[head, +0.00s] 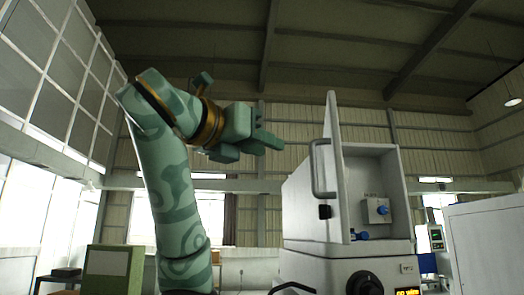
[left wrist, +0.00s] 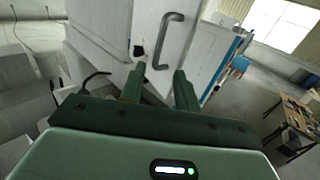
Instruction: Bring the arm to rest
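My left arm is green with a swirl pattern and rises on the left of the head view, bent at the top. Its left gripper (head: 268,142) points right, in the air, towards the open door of the grey machine (head: 300,210). A gap shows in the picture between the fingertips and the door handle (head: 318,168). In the left wrist view the two green fingers (left wrist: 159,78) are apart with nothing between them, and the door handle (left wrist: 163,38) shows just beyond. My right gripper is in neither view.
The machine's door (head: 334,165) stands open, edge towards me. Inside is a small box with a blue knob (head: 382,210). A black dial (head: 364,284) and a lit amber display (head: 407,291) are below. A green cabinet (head: 108,268) stands low left. A workbench (left wrist: 296,118) stands at the right of the wrist view.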

